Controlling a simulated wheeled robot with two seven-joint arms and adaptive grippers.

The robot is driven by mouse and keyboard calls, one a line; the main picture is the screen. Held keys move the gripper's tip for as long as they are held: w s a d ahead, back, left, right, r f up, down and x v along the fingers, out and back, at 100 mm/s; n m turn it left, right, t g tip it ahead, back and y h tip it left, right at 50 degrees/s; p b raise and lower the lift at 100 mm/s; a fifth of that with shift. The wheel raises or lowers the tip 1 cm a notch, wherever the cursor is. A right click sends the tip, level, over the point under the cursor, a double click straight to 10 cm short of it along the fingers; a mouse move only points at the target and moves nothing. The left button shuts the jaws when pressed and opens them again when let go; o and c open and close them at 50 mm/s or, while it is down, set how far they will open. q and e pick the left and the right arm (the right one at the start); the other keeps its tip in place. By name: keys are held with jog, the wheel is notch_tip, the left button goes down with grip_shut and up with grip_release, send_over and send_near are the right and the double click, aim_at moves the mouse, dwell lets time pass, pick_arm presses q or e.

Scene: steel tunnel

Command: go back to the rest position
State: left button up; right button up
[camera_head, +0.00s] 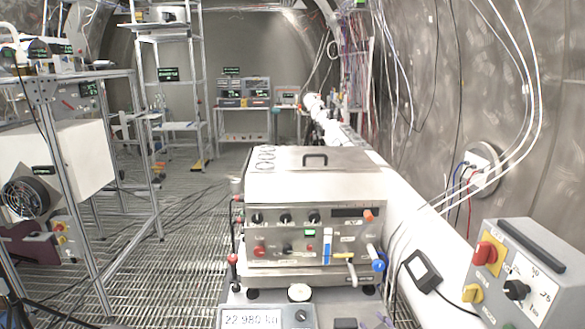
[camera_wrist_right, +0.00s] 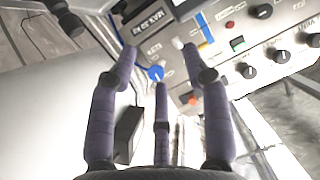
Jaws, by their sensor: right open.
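My right gripper (camera_wrist_right: 160,62) shows in the right wrist view with its three dark purple fingers spread and nothing between them. Beyond its fingertips is the front panel of a steel instrument (camera_head: 312,235), with a blue knob (camera_wrist_right: 155,73) seen between the fingers. I cannot tell from this view how far the fingertips are from the panel. In the head view the same blue knob (camera_head: 379,265) is at the panel's lower right, beside a pale lever (camera_head: 351,272).
A grey switch box (camera_head: 535,285) with red and yellow knobs stands at the right. A digital display (camera_head: 252,318) sits in front of the instrument. A metal frame rack (camera_head: 75,180) is at the left. The grated floor (camera_head: 185,235) between rack and instrument has cables on it.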

jog(key=s+a+f+m+g, duration=0.1)
jog(key=s+a+f+g, duration=0.1)
jog(key=s+f, duration=0.35)
jog(key=s+a+f+g+y, duration=0.1)
jog(key=s+a+f+g, duration=0.2)
jog(key=f, duration=0.6)
jog(key=s+a+f+m+g, duration=0.1)
jog(key=s+a+f+g, duration=0.1)
jog(key=s+f, duration=0.35)
jog(key=s+a+f+g, duration=0.3)
jog(key=s+f, duration=0.3)
jog(key=s, duration=0.2)
jog(key=s+a+f+m+g+y, duration=0.1)
jog(key=s+a+f+g, duration=0.1)
jog(key=s+f, duration=0.4)
jog(key=shift+s+a+g, duration=0.4)
jog(key=shift+s+g, duration=0.1)
jog(key=shift+s, duration=0.4)
dwell(3.7)
